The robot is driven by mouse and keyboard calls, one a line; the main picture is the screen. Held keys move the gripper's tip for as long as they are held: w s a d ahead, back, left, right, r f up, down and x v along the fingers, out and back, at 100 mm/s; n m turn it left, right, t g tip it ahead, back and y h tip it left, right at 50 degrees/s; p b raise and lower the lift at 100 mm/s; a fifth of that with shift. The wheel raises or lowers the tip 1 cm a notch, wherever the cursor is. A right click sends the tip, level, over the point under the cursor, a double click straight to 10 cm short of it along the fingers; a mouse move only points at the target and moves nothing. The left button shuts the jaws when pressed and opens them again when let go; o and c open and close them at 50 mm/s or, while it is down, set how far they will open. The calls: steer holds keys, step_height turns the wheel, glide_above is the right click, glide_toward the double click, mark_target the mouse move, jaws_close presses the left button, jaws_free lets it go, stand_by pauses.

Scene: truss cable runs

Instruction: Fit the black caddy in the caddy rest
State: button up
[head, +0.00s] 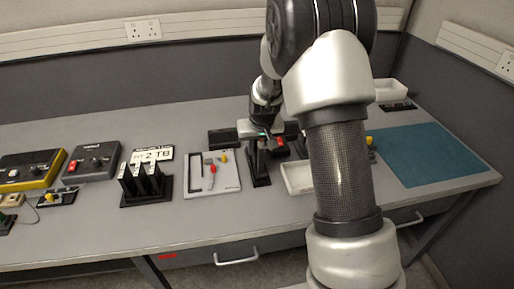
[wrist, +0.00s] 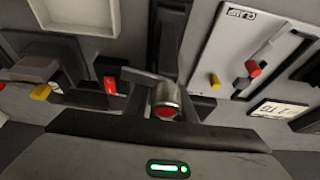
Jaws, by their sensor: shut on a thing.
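My gripper (head: 263,141) is low over the middle of the bench, behind a narrow black stand (head: 259,172). In the wrist view the fingers (wrist: 165,102) are shut on a short silver cylinder with a red end (wrist: 166,99). I cannot tell whether this cylinder belongs to the black caddy, as the fingers and palm hide what is around it. The narrow black stand also shows in the wrist view (wrist: 170,42), just beyond the fingers. Neither view makes clear which black piece is the caddy rest.
A white tool tray (head: 228,186) lies left of the gripper, and a shallow white tray (head: 292,181) right of it. A finned black rack (head: 147,187) stands further left. A black block with a red piece (head: 281,143) is close on the right. The teal mat (head: 430,155) is clear.

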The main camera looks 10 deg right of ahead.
steer(key=shift+f, duration=0.1)
stand_by(0.3)
steer(key=shift+f+b, duration=0.45)
steer(key=shift+b, duration=0.1)
steer(key=shift+f+b, duration=0.35)
steer(key=shift+f, duration=0.05)
stand_by(0.4)
steer(key=o, duration=1.4)
steer(key=shift+r+p, duration=2.3)
steer(key=shift+r, duration=1.5)
